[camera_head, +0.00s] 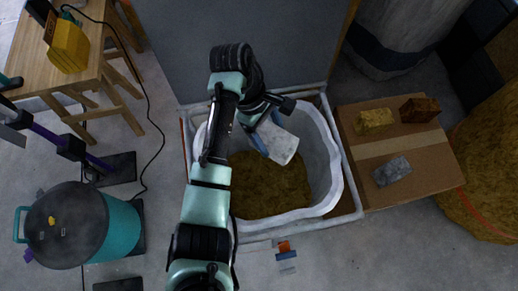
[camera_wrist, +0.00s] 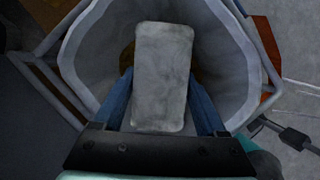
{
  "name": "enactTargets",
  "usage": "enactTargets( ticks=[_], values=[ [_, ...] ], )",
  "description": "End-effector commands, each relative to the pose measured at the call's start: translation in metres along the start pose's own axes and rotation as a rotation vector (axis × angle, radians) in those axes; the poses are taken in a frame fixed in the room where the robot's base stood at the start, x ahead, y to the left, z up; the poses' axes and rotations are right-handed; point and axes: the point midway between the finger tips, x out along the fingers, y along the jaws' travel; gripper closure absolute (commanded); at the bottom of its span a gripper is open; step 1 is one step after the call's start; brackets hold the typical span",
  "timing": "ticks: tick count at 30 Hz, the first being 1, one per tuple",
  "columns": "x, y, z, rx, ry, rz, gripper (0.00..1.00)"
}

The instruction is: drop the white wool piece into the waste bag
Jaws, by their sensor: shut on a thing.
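The white wool piece (camera_head: 277,141) is a pale, block-shaped pad. My gripper (camera_head: 262,133) is shut on it and holds it over the open mouth of the waste bag (camera_head: 329,190). The wrist view shows the wool piece (camera_wrist: 163,75) between the blue fingers of my gripper (camera_wrist: 160,105), with the bag's pale wall (camera_wrist: 225,60) around it. The bag is a whitish liner in a frame, and brown-yellow material (camera_head: 268,185) covers its bottom. My arm hides part of the bag's left side.
A cardboard box (camera_head: 405,158) to the right carries yellow, brown and grey pieces. A grey panel (camera_head: 250,50) stands behind the bag. A teal pot (camera_head: 85,225) and a wooden table (camera_head: 95,75) are at left. Small orange and blue items (camera_head: 286,257) lie in front.

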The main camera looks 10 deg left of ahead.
Motion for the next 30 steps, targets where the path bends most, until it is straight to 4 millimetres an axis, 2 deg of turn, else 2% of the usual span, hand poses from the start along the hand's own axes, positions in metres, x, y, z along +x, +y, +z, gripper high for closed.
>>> enactTargets(
  ticks=[1, 5, 12, 16, 20, 24, 30],
  values=[
    [0.0, 0.0, 0.0, 0.0, 0.0, 0.0, 0.24],
    [0.0, 0.0, 0.0, 0.0, 0.0, 0.0, 0.01],
    [-0.001, 0.0, 0.0, 0.0, 0.0, 0.0, 0.0],
    [-0.01, 0.001, 0.0, 0.001, 0.002, 0.002, 0.0],
    [-0.032, 0.001, 0.001, 0.002, 0.003, 0.002, 0.0],
    [-0.07, 0.0, 0.002, 0.0, 0.003, 0.001, 0.0],
    [-0.107, 0.0, 0.002, -0.001, 0.003, 0.0, 0.0]
  ],
)
